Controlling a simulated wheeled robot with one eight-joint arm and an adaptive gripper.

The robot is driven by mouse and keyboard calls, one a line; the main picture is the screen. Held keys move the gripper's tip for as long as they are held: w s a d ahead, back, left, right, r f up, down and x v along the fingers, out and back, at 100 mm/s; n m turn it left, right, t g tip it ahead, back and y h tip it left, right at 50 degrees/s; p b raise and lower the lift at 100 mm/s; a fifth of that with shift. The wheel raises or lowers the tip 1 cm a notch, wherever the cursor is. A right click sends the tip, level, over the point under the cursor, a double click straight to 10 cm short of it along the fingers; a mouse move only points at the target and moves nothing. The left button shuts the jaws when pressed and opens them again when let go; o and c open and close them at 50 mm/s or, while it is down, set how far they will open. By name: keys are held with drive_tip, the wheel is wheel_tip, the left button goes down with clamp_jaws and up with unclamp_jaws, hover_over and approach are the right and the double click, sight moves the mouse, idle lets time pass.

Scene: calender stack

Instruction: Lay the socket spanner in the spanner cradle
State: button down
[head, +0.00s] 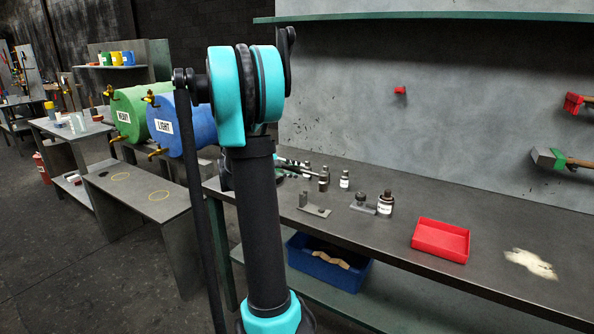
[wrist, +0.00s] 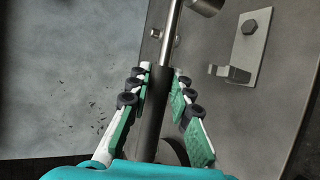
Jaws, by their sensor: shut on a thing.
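The socket spanner (wrist: 173,38) shows in the wrist view with a dark handle, a shiny shaft and a socket end cut off by the top edge. My gripper (wrist: 162,72) is shut on its dark handle, with one finger on each side. In the head view my arm hides most of the gripper and spanner. A grey metal plate (wrist: 243,73) with a bolt head and a small upright tab lies to the right of the spanner in the wrist view. I cannot tell whether it is part of the spanner cradle.
In the head view, metal brackets (head: 316,210) and a dark labelled bottle (head: 385,204) stand on the bench (head: 400,270). A red tray (head: 440,240) stands farther right, near a pale patch (head: 530,263). A blue bin (head: 328,266) sits below. The wall rises behind the bench.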

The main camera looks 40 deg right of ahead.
drive_tip(key=shift+a+f, duration=0.1)
drive_tip(key=shift+f, duration=4.4)
drive_tip(key=c, duration=1.3)
unclamp_jaws()
drive_tip(key=shift+o, duration=0.6)
drive_tip(key=o, duration=0.5)
drive_tip(key=shift+o, duration=0.2)
drive_tip(key=shift+v, duration=4)
